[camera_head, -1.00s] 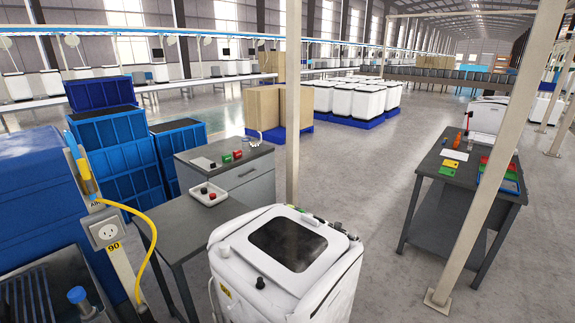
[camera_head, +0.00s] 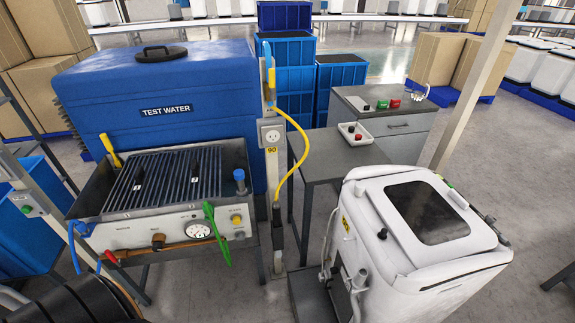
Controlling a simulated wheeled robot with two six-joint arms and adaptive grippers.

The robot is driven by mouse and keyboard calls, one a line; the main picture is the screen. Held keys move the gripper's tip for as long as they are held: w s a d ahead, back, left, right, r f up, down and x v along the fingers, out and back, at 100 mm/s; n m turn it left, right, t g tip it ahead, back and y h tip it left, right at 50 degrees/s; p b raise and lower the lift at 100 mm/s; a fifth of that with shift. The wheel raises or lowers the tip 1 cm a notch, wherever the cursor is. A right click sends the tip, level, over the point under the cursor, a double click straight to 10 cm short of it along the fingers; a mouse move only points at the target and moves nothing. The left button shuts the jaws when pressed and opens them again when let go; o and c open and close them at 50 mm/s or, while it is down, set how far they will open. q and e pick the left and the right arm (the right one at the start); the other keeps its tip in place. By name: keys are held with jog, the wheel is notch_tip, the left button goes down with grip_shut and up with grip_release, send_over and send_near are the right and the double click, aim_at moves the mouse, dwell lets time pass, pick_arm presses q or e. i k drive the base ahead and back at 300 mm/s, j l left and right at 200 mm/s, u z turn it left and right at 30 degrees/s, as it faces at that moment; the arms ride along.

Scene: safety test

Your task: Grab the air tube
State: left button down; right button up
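The yellow air tube (camera_head: 292,150) hangs in a curve from the upper part of a pale post (camera_head: 269,175). Its lower end meets a dark fitting (camera_head: 277,214) low on the post. A yellow-and-blue piece (camera_head: 268,72) is at the top of the post, by the tube's upper end. Neither of my grippers shows in this view.
A blue "TEST WATER" tank (camera_head: 215,85) and a grated metal basin (camera_head: 172,185) stand left of the post. A white machine (camera_head: 425,250) stands right, with a grey table (camera_head: 338,158) behind it. A dark rounded object (camera_head: 75,300) is at bottom left.

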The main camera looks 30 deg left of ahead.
aim_at(276, 213)
jog(key=u, duration=1.05)
jog(key=j+z, duration=0.1)
jog(key=j, duration=0.2)
jog(key=i+j+z, duration=0.3)
jog(key=j, duration=0.3)
jog(key=i+j+z, duration=0.1)
jog(key=i+j, duration=0.15)
jog(key=i+j+z, duration=0.15)
jog(key=j, duration=0.25)
jog(key=i+j+z, duration=0.15)
jog(key=j, duration=0.25)
jog(key=i+j+z, duration=0.15)
jog(key=j, duration=0.2)
